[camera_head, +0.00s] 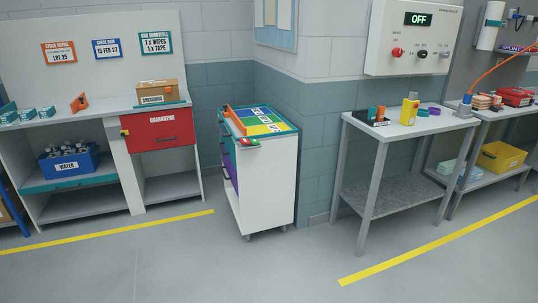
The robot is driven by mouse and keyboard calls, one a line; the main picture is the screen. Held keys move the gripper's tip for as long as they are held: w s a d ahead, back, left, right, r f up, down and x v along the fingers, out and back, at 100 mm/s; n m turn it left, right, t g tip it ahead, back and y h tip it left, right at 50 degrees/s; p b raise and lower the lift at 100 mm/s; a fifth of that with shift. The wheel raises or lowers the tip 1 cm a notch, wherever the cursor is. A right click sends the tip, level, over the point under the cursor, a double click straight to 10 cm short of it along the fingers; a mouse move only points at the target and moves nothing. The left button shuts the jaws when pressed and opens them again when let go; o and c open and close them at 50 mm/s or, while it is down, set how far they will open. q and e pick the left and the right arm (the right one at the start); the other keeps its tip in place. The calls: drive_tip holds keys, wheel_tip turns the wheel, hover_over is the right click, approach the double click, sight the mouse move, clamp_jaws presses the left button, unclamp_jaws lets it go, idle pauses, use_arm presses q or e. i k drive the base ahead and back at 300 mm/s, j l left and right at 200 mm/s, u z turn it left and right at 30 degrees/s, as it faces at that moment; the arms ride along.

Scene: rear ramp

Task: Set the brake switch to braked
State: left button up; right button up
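A white cart (268,186) on small casters stands at the middle, against the wall corner. A small part with red and green areas (250,142) sits at its near left top corner; it may be the brake switch, but it is too small to read its setting. A white wall panel (412,36) at the upper right has a display reading OFF (418,19), a red knob (397,52), a black knob (421,54) and a pale knob (445,54). Neither of my grippers is in view.
A shelf unit at the left holds a red quarantine drawer (158,133), a dressings box (157,92) and a blue water crate (68,164). A grey table (399,131) stands right of the cart. The floor (220,265) in front is clear, with yellow lines.

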sight(243, 140)
drive_tip(key=i+l+u, duration=0.2)
drive_tip(key=i, duration=0.35)
drive_tip(key=i+l+u, duration=0.25)
drive_tip(key=i+l, duration=0.7)
drive_tip(key=i, duration=0.25)
drive_tip(key=i+l+u, duration=0.3)
drive_tip(key=i+l, duration=0.8)
